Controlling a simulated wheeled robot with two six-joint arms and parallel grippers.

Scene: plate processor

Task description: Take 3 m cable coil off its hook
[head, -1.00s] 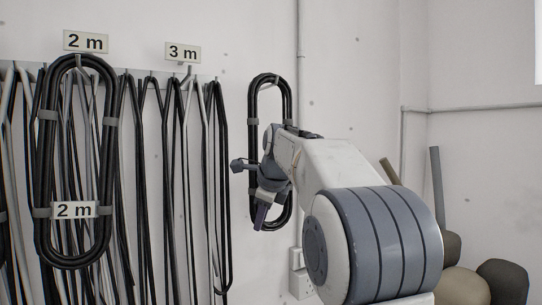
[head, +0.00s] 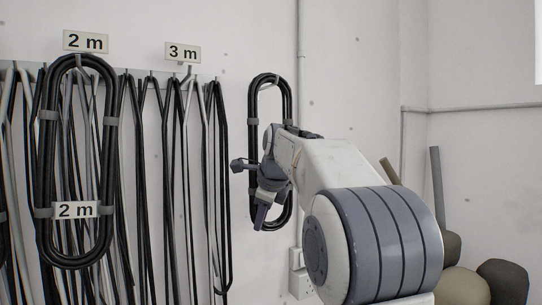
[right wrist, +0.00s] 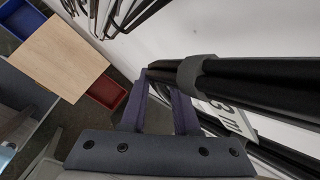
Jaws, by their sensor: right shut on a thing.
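The 3 m cable coil (head: 254,100), a long black oval loop, hangs upright in the head view, to the right of the 3 m sign (head: 183,52). The hook (head: 188,71) under that sign carries no oval coil, and the loop is apart from it. My right gripper (right wrist: 160,92) is shut on the coil's side. In the right wrist view the black coil (right wrist: 255,88) has a grey band and a white 3 m tag (right wrist: 232,120) close to the fingers. My arm hides part of the coil in the head view. My left gripper is out of view.
A 2 m coil (head: 43,150) hangs at the left under its sign. Several loose black and grey cables (head: 172,150) hang from the rail. A wall pipe (head: 300,60) runs behind the held coil. A wooden surface (right wrist: 62,55) and a red bin (right wrist: 107,92) show below.

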